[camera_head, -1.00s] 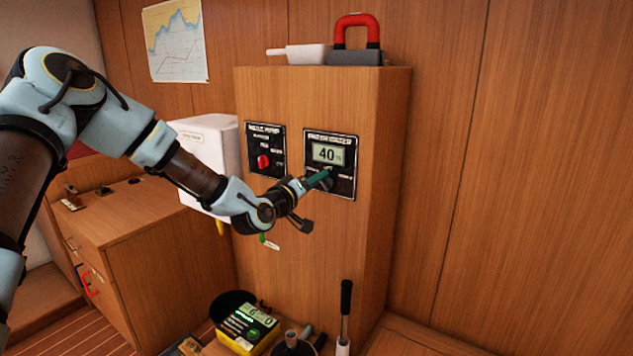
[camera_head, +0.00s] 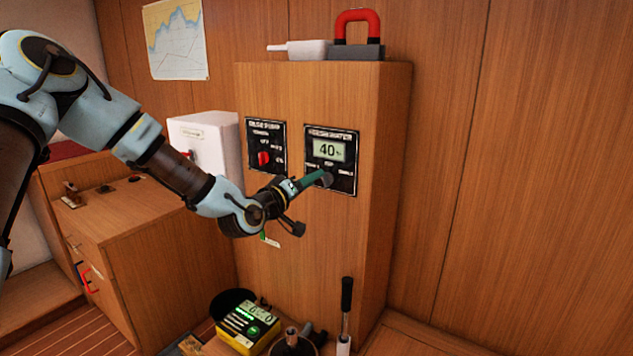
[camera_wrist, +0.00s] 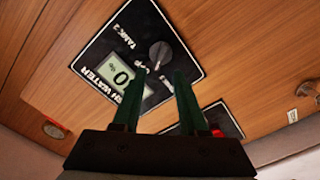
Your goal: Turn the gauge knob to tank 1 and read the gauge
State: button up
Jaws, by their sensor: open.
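The fresh water gauge panel (camera_head: 345,178) is a black plate on the front of the wooden cabinet. Its display (camera_head: 328,150) reads 40 %. The dark round gauge knob (camera_head: 327,179) sits below the display; in the wrist view the knob (camera_wrist: 160,54) shows whole, with the labels OFF and TANK 2 beside it. My gripper (camera_wrist: 158,80) is open, its two green fingers just short of the knob and apart from it in the wrist view. In the head view my gripper (camera_head: 313,179) reaches the panel from the left and covers part of its lower left.
The bilge pump panel (camera_head: 266,134) with its red knob (camera_head: 264,158) is just left. A white box (camera_head: 212,135) is farther left. A yellow device (camera_head: 247,325) lies below.

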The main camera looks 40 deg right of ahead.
jog(key=b+v, duration=0.1)
jog(key=v, duration=0.6)
jog(key=shift+s+a+b, duration=0.15)
jog(key=shift+a+b, duration=0.2)
jog(key=shift+o, duration=1.2)
jog(key=shift+s+d+f+m+b, duration=0.1)
jog(key=shift+f+m+b, duration=0.25)
jog(key=shift+f+m, duration=0.1)
jog(key=o, duration=0.3)
jog(key=f+m+b, duration=0.1)
jog(key=m+b, duration=0.1)
jog(key=f+m+b, duration=0.2)
jog(key=m, duration=0.1)
jog(key=s+d+f+m+b, duration=0.1)
jog(key=f+m+b, duration=0.1)
jog(key=m, duration=0.1)
jog(key=shift+g+y, duration=0.3)
jog(key=shift+g, duration=0.1)
jog(key=m+b, duration=0.6)
jog(key=m, duration=0.7)
send_near(326, 179)
jog(key=shift+t, duration=0.4)
jog(key=x, duration=0.3)
jog(key=p+x, duration=0.1)
jog(key=x, duration=0.1)
jog(key=p+x, duration=0.1)
jog(key=x, duration=0.2)
jog(key=shift+w+d+f, duration=0.2)
jog(key=shift+f, duration=0.25)
